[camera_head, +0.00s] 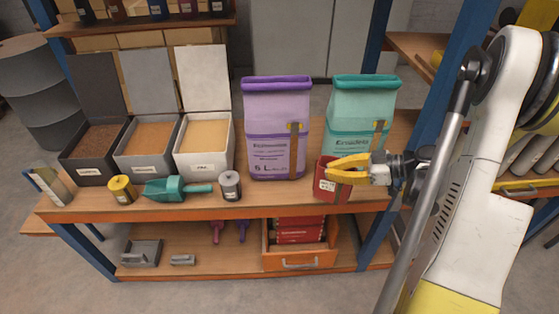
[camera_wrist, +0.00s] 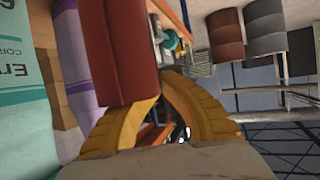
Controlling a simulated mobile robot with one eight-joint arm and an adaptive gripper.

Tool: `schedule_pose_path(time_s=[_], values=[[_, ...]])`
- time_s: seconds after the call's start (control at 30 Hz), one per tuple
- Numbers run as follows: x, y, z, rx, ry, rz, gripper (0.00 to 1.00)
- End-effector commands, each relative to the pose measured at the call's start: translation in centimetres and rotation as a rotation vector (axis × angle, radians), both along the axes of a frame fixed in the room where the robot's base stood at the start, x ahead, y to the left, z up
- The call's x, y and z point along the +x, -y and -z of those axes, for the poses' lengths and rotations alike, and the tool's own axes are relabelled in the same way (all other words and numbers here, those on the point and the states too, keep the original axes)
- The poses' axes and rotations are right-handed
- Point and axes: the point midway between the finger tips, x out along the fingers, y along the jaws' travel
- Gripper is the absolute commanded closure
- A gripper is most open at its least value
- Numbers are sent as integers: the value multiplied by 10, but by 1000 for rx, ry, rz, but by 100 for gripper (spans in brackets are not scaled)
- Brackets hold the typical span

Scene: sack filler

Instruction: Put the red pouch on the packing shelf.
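The small red pouch (camera_head: 325,186) is at the right front edge of the wooden bench, before the teal sack. It fills the upper middle of the wrist view (camera_wrist: 130,50). My gripper (camera_head: 334,168) reaches in from the right, with its yellow fingers at the pouch's upper part. In the wrist view the fingertips (camera_wrist: 161,88) lie close together at the pouch's edge; whether they clamp it is unclear. An upper shelf (camera_head: 140,26) at the top left carries several small packs. I cannot tell whether it is the packing shelf.
A purple sack (camera_head: 276,130) and a teal sack (camera_head: 358,112) stand close by the pouch. Bins (camera_head: 204,150), a teal scoop (camera_head: 172,190) and small cans (camera_head: 230,186) occupy the bench's left. An orange drawer (camera_head: 300,259) is open below. A blue post (camera_head: 466,70) rises at right.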

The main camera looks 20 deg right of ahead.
Motion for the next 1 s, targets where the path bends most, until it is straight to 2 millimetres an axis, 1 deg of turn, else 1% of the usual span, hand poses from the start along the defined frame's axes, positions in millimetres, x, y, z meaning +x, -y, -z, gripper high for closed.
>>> schedule_pose_path(time_s=[0.07,0.13,0.3,0.4,0.5,0.6,0.73,0.9,1.0], values=[[8,1,6,0,0,-1,100],[21,3,16,0,0,-3,100],[63,11,43,0,0,-1,100],[86,14,56,0,-1,-2,100],[102,18,65,0,0,0,100],[111,19,69,1,-1,0,100],[115,20,75,0,0,1,100],[114,20,103,0,-1,1,100],[114,20,111,0,0,1,100]])
